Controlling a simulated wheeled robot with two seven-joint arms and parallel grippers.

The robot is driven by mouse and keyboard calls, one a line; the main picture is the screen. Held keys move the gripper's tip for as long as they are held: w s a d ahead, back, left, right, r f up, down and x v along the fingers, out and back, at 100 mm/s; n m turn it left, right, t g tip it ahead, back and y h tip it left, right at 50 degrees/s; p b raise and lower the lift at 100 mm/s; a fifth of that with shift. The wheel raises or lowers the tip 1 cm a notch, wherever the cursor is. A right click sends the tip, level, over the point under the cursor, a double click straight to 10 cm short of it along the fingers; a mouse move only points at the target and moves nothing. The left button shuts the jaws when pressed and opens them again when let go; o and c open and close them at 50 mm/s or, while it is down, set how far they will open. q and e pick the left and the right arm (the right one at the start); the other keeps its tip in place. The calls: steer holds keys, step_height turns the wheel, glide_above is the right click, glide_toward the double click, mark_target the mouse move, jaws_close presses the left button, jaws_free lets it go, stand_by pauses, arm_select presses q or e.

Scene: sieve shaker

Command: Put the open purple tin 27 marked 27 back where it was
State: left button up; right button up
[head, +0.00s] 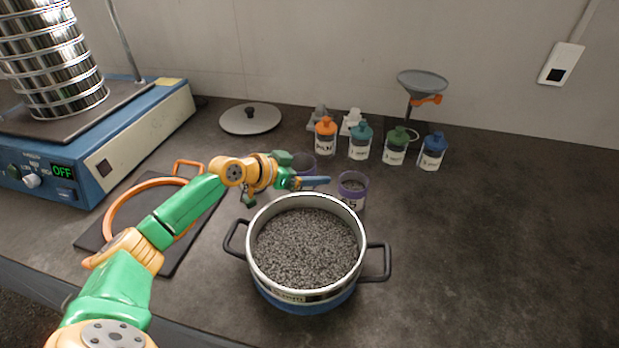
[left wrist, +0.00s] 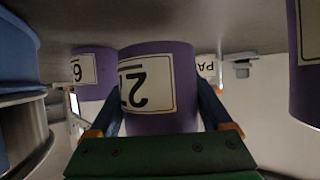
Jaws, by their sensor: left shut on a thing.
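My left gripper (head: 306,183) is shut on a purple tin (left wrist: 158,120), which the upside-down left wrist view shows between the two fingers. Its white label shows a 2 and part of another digit. Its base is at or very near the worktop; I cannot tell whether it touches. In the head view a dark purple tin (head: 304,164) behind the finger seems to be this one, partly hidden. A second purple tin (head: 353,184) with grey contents stands to the right, behind the pot. Another purple tin (left wrist: 306,70) is at the right edge of the left wrist view.
A pot (head: 260,285) full of grey grains stands right in front of the gripper. Several capped bottles (head: 360,142) and a funnel (head: 422,82) stand behind. A lid (head: 250,119) lies at the back. The shaker (head: 130,140) is left. The right worktop is clear.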

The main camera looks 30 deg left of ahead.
arm_select(q)
step_height(320, 180, down, 2)
steer(key=shift+f, duration=0.1)
steer(key=shift+s, duration=0.1)
steer(key=o, duration=1)
steer(key=shift+f, duration=0.15)
steer(key=shift+o, duration=1)
steer(key=shift+r, duration=0.4)
steer(key=p+v, duration=0.4)
steer(key=v, duration=0.6)
steer(key=shift+p+v, duration=0.8)
steer(key=shift+v, duration=0.15)
